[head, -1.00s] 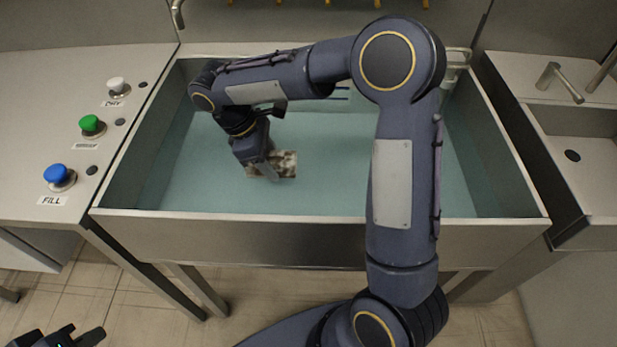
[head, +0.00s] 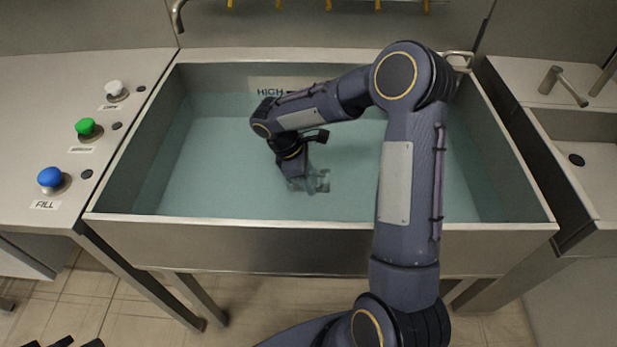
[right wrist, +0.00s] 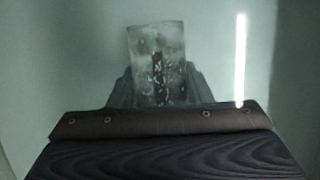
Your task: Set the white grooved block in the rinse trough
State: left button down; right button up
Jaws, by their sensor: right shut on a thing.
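The rinse trough (head: 320,236) is a wide steel basin of blue-green water in the middle of the head view. My right gripper (head: 305,182) reaches down into it, right of its left wall, and its fingers are under the water. It is shut on the grooved block (head: 322,186), which looks greyish and blurred through the water. In the right wrist view the block (right wrist: 156,50) stands pale and mottled with a dark groove, between the fingers. I cannot tell whether it touches the trough floor. Only dark tips of my left gripper (head: 75,343) show at the bottom left edge.
A counter on the left carries a blue FILL button (head: 50,178), a green button (head: 86,127) and a white button (head: 114,88). A sink (head: 575,140) stands at the right. Open water surrounds the block.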

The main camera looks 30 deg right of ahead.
jog(key=shift+s+a+f+b, duration=0.1)
jog(key=shift+s+f+b, duration=0.1)
jog(key=shift+f+b, duration=0.3)
jog(key=o, duration=1.2)
jog(key=shift+f, duration=0.3)
jog(key=p+v, duration=0.1)
jog(key=v, duration=0.3)
jog(key=p+v, duration=0.1)
jog(key=v, duration=0.4)
jog(key=p+v, duration=0.1)
jog(key=v, duration=0.3)
jog(key=shift+d+r, duration=0.3)
jog(key=shift+r, duration=0.15)
